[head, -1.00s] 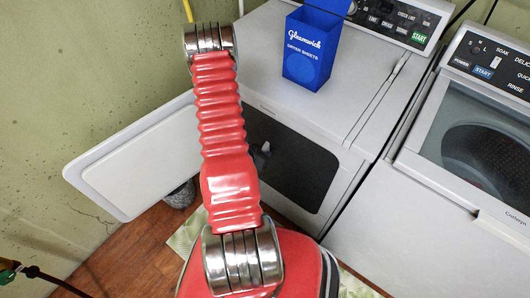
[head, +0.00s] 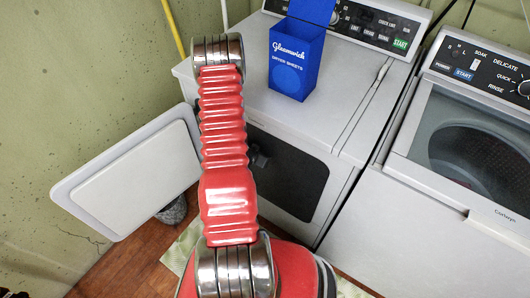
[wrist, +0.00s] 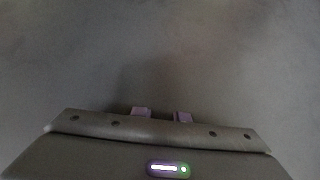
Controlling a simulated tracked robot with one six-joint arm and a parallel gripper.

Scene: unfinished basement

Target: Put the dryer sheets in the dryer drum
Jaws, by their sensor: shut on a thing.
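A blue box labelled as dryer sheets (head: 296,68) stands upright on the dryer top, its lid raised. The dryer (head: 345,125) has its white door (head: 130,182) swung open to the left. Its dark drum opening (head: 300,185) is partly hidden behind my red arm. In the head view only a dark part of my arm's end shows, at the left of the opening. In the wrist view my gripper (wrist: 161,114) shows two fingertips close together before a dark grey surface. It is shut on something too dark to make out.
A washer (head: 470,160) with a clear lid stands close at the right, with a narrow gap between. A greenish wall is at the left. A dark grey object (head: 173,210) sits on the wooden floor below the open door. A pale mat lies in front of the dryer.

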